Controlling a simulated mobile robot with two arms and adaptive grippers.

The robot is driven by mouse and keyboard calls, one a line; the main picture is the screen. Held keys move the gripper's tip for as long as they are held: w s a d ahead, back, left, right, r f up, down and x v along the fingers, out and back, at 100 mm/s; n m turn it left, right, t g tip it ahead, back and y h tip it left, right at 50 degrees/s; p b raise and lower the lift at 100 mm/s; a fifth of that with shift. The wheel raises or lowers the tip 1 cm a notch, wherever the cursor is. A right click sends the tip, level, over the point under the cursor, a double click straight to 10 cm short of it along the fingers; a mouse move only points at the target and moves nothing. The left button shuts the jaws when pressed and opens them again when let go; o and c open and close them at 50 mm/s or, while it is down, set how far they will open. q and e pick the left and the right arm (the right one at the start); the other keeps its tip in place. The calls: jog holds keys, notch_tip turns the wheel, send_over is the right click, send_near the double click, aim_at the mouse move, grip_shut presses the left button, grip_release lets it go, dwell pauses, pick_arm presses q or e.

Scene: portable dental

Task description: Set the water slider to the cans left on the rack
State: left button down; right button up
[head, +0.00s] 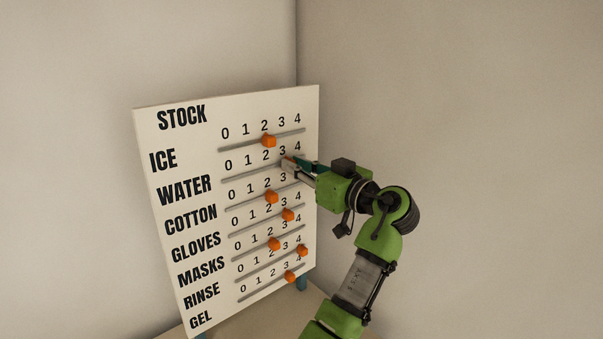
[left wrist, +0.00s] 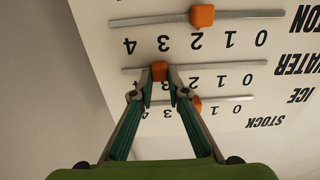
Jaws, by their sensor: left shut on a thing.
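In the head view, the white stock board (head: 160,130) leans in a room corner, with rows of sliders marked 0 to 4. My left gripper (head: 288,163) reaches in from the right at the WATER row, the second track from the top. In the left wrist view, upside down, my left gripper (left wrist: 160,75) is shut on the orange water slider knob (left wrist: 159,68), which sits at about the 3. The fingers hide most of this knob in the head view. The rack and its cans are not in view. My right gripper is not in view.
The ice knob (head: 268,141) sits just above at 2, and the cotton knob (head: 272,197) just below at about 2. Several more orange knobs sit on lower tracks. Plain walls stand behind the board, and a pale surface (head: 260,325) lies below it.

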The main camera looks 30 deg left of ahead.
pick_arm(q)
jog(key=shift+s+a, duration=0.2)
jog(key=shift+s, duration=0.2)
jog(key=c, duration=2.2)
grip_release()
jog(key=shift+o, duration=1.2)
jog(key=v, duration=0.7)
jog(key=shift+d, duration=0.25)
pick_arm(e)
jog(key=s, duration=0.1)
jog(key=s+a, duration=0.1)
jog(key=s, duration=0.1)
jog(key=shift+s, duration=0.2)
pick_arm(q)
jog(key=shift+f, duration=0.15)
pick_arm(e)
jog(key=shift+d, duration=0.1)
